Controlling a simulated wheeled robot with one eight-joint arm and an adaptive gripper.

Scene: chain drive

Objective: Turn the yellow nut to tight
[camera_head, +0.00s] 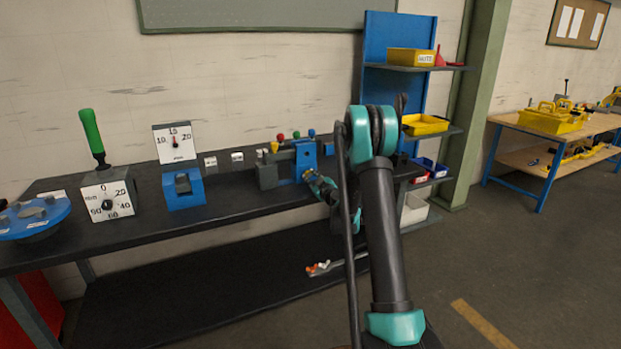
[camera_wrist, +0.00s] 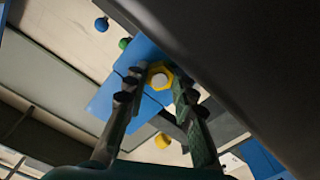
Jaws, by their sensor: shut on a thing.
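The yellow nut (camera_wrist: 149,72) shows in the wrist view as a hexagon around a pale bolt end, on the face of a blue block (camera_wrist: 112,97). My gripper (camera_wrist: 161,78) has one finger on each side of the nut and is shut on it. The finger pads partly cover the block. In the head view the blue block (camera_head: 306,158) stands on the dark bench, and my gripper (camera_head: 309,177) reaches its lower right side. The nut cannot be made out there.
Red, green, blue and yellow knobs (camera_head: 281,137) stand by the block. A dial box with a green lever (camera_head: 107,201), a blue switch stand (camera_head: 185,193) and a gauge (camera_head: 175,143) are farther left on the bench (camera_head: 150,221). A blue shelf rack (camera_head: 390,42) stands behind my arm.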

